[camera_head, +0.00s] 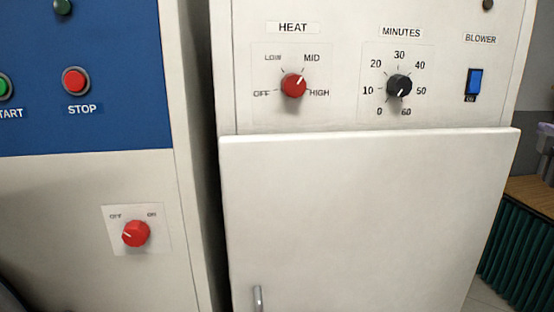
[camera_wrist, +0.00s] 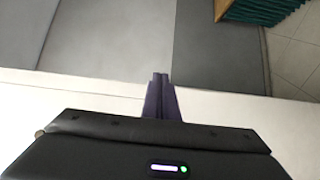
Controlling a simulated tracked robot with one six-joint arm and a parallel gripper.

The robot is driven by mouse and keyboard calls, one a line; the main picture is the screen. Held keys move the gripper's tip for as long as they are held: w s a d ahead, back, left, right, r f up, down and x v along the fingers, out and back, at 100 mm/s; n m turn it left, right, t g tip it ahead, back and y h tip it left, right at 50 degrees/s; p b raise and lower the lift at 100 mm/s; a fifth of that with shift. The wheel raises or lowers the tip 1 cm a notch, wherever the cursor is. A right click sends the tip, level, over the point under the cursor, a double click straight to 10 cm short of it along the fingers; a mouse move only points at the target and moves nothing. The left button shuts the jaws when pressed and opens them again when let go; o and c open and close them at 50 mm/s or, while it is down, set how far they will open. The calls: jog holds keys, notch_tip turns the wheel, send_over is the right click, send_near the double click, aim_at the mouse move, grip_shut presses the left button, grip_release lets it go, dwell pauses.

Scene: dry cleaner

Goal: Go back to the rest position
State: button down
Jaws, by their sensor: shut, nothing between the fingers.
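My gripper (camera_wrist: 160,77) shows in the wrist view, its two dark purple fingers together and empty. Its fingertips lie over the edge of a pale surface, with grey floor beyond. I cannot tell whether they touch that surface. The gripper is not visible in the head view.
A white cabinet (camera_head: 365,205) has a red heat knob (camera_head: 293,86), a black minutes knob (camera_head: 398,86) and a blue blower switch (camera_head: 474,82). Left of it, another machine has a red stop button (camera_head: 76,81) and a red knob (camera_head: 136,233). Green pleated material (camera_head: 515,255) hangs at right.

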jog(key=s+a+f+m+g+y, duration=0.25)
jog(key=a+f+m+g, duration=0.4)
jog(key=a+f, duration=1.35)
jog(key=s+a+f+m+y, duration=0.1)
jog(key=s+a+f+y, duration=0.1)
jog(key=s+a+f, duration=0.2)
jog(key=s+a+f+m+g+y, duration=0.1)
jog(key=s+a+f+m+y, duration=0.1)
jog(key=a, duration=0.8)
jog(key=s+a+f+m+g+y, duration=0.1)
jog(key=s+a+f+y, duration=0.2)
jog(key=s+a+f, duration=0.3)
notch_tip(320, 180, down, 3)
jog(key=shift+a+r+y, duration=0.2)
jog(key=shift+a+y, duration=0.15)
jog(key=shift+a, duration=0.15)
jog(key=shift+g, duration=0.25)
